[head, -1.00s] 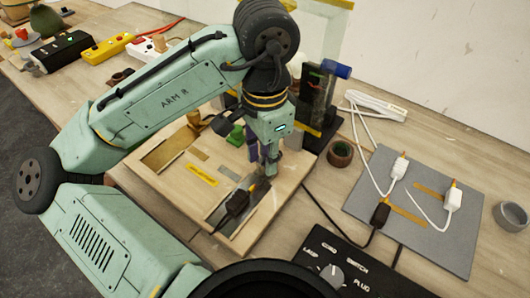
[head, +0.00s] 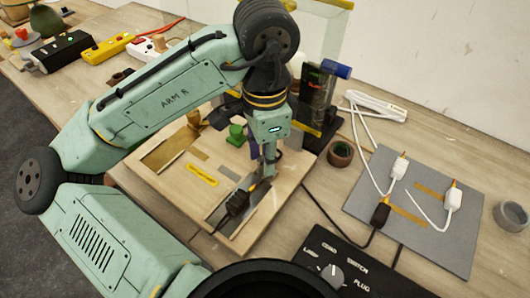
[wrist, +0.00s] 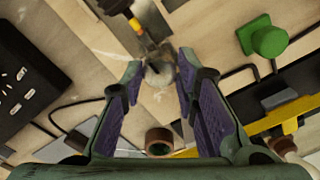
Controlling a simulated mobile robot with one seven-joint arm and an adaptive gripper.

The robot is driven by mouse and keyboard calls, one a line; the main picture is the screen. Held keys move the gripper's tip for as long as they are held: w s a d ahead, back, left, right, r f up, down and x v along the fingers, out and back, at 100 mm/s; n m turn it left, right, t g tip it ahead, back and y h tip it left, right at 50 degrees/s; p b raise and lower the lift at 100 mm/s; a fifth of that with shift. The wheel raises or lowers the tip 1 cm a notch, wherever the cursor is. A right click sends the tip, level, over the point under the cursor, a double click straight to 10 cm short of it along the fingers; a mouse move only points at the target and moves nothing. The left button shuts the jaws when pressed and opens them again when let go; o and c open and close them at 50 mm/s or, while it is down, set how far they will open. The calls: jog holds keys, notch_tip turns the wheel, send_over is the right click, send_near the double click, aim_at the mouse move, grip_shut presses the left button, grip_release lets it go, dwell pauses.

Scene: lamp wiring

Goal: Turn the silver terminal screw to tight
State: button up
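The silver terminal screw (wrist: 159,73) shows in the wrist view as a round, pale metal head between my fingertips. In the head view my gripper hides it. My gripper (wrist: 158,65) points down over it, with one purple-padded finger on each side. The fingers are apart, and a narrow gap seems to show beside the screw head; I cannot tell whether either pad touches it. In the head view my gripper (head: 263,168) is low over the right side of the wooden board (head: 232,170). A black connector with a yellow tip (head: 237,205) lies just in front of it.
A green knob (head: 236,134) stands left of my gripper, and a dark upright stand (head: 318,105) is close behind. A brown ring (head: 340,153) lies to the right. A grey mat (head: 425,235) holds white and black connectors. A black switch box (head: 335,250) is in front.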

jog(key=o, duration=0.4)
jog(key=shift+c, duration=0.2)
notch_tip(320, 180, up, 12)
dwell(0.4)
jog(key=shift+s, duration=0.1)
